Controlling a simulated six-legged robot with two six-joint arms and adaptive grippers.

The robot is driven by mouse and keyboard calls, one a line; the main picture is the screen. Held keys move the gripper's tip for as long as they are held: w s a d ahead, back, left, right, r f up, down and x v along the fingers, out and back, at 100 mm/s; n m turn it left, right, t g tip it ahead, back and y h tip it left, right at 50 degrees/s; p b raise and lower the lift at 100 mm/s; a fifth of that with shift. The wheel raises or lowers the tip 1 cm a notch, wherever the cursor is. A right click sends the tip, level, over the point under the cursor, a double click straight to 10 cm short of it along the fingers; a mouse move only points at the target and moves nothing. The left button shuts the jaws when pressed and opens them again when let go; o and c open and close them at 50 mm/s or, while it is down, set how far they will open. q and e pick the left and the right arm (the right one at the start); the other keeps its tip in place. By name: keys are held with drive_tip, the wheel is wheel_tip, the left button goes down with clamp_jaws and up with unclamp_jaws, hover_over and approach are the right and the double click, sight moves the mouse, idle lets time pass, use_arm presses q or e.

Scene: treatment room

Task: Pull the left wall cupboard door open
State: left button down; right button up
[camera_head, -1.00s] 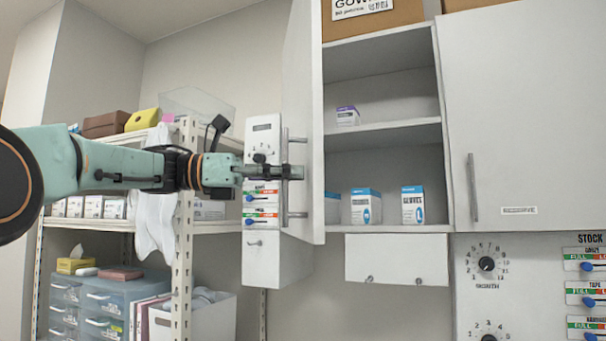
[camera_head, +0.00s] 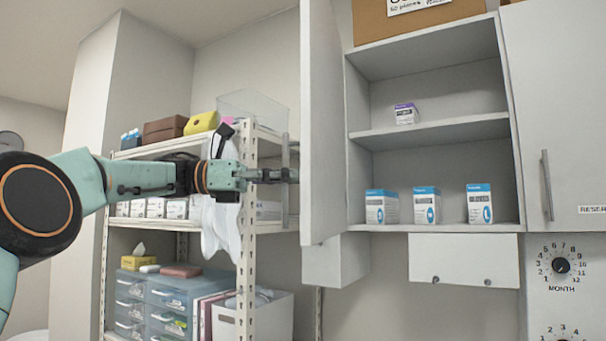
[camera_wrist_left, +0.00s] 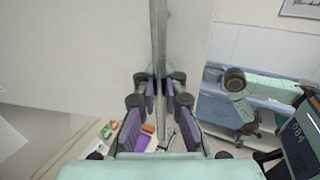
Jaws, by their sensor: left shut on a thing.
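The left wall cupboard door (camera_head: 322,130) stands wide open and juts out toward me, at the left of the cupboard. Its upright bar handle (camera_head: 285,205) is on the door's outer face, which is turned to the left. My left gripper (camera_head: 280,175) is shut on this handle. In the left wrist view, the handle (camera_wrist_left: 158,45) runs between the fingers of my left gripper (camera_wrist_left: 160,88), with the pale door behind it. The open cupboard (camera_head: 430,130) shows its shelf and inside.
Small boxes (camera_head: 426,205) stand in the cupboard. The closed right door (camera_head: 560,110) has its own handle. A storage rack (camera_head: 246,220) with drawers and boxes stands left, behind my left arm. A cardboard box (camera_head: 410,20) sits on top of the cupboard.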

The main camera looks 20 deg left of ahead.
use_arm(q)
drive_tip(key=shift+a, duration=1.1)
drive_tip(key=c, duration=1.4)
unclamp_jaws()
drive_tip(key=shift+s, duration=0.15)
drive_tip(key=v, duration=0.7)
drive_tip(key=shift+a, duration=0.2)
drive_tip(key=shift+d+r, duration=0.1)
drive_tip(key=shift+s, duration=0.15)
drive_tip(key=shift+a, duration=0.25)
